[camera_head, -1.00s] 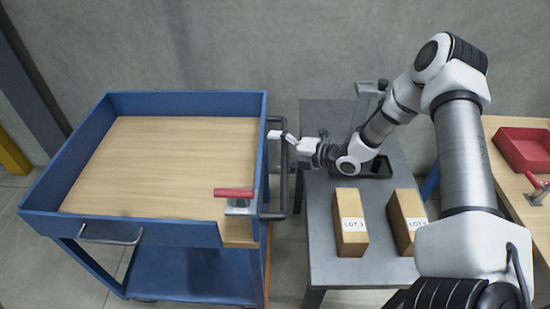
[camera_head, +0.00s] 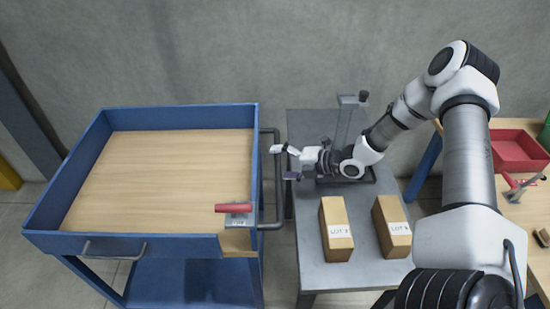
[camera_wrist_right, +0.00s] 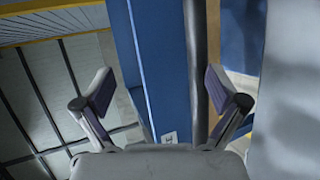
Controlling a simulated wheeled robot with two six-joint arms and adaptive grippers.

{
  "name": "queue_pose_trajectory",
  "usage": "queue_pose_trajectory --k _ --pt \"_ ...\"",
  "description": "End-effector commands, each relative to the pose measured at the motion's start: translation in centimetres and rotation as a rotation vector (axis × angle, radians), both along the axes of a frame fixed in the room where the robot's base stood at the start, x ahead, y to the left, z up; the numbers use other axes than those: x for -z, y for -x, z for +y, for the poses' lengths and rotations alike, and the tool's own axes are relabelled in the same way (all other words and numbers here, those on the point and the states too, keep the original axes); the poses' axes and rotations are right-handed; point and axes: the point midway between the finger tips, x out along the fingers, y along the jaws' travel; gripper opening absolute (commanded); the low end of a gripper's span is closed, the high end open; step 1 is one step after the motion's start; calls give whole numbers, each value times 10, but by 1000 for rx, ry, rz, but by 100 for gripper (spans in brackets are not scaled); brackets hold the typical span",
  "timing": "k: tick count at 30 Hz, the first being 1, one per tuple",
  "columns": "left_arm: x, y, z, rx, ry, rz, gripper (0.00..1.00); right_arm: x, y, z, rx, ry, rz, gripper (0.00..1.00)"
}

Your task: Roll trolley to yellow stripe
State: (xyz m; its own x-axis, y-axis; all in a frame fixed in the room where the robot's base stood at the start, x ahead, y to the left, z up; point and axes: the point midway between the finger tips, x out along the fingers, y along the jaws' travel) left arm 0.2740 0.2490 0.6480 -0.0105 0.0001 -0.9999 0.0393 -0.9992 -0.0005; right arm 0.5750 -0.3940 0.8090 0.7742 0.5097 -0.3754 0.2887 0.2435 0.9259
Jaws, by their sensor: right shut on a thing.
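The blue trolley (camera_head: 140,243) with a wooden top stands on the left in the head view. Its dark side handle (camera_head: 279,215) is on its right side, facing the grey table. My right gripper (camera_head: 283,161) is shut on this handle near its far end. In the right wrist view the fingers (camera_wrist_right: 160,98) stand on both sides of the blue trolley edge (camera_wrist_right: 155,65) and the dark handle bar (camera_wrist_right: 199,55). A thin yellow stripe (camera_wrist_right: 60,39) crosses the upper left there. My left gripper is not in view.
A red-handled clamp (camera_head: 234,209) sits at the trolley's near right corner. The grey table (camera_head: 312,272), with two boxes (camera_head: 337,222) on it, stands close to the handle. A red bin (camera_head: 518,152) is at far right. A yellow patch (camera_head: 8,178) shows at the left edge.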

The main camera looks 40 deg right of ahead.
Motion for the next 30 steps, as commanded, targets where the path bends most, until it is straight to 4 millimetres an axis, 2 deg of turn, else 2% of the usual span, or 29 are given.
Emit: queue_pose_trajectory --k 1,2,17,30 --pt "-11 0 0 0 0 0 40 -11 2 -1 -2 -5 -8 59" --pt "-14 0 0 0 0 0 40 -11 4 -3 0 -5 -7 48" --pt "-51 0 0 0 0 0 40 -12 39 -25 1 -1 -1 48" --pt "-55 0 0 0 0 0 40 -9 43 -28 1 2 0 48"
